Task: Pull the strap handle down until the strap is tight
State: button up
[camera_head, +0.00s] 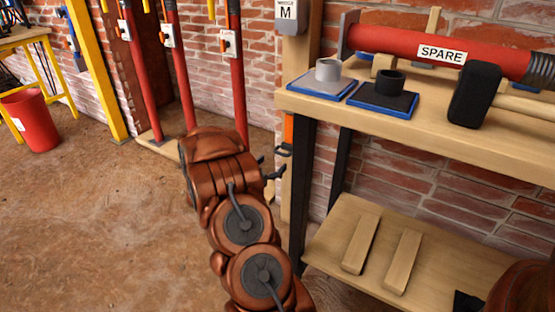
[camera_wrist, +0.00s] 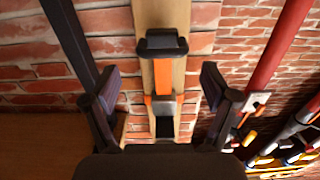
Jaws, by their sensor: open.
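The strap handle (camera_wrist: 160,42) is a dark bar at the end of an orange strap (camera_wrist: 163,80) in the wrist view. The strap passes a grey metal buckle (camera_wrist: 165,105) on a wooden post (camera_wrist: 181,14). In the head view the handle (camera_head: 284,151) hangs below the orange strap (camera_head: 289,128), beside the bench. My gripper (camera_wrist: 160,74) is open and empty, its fingers on either side of the strap in the picture. The handle appears beyond the fingertips, apart from them. My gripper (camera_head: 268,167) also shows in the head view, just beside and below the handle.
A wooden bench (camera_head: 430,130) stands right of the strap, its dark leg (camera_head: 299,180) close to my gripper. Red props (camera_head: 187,95) stand at the left. A red bin (camera_head: 32,120) sits farther left.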

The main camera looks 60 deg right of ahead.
jog(key=shift+s+a, duration=0.15)
jog(key=shift+a, duration=2.55)
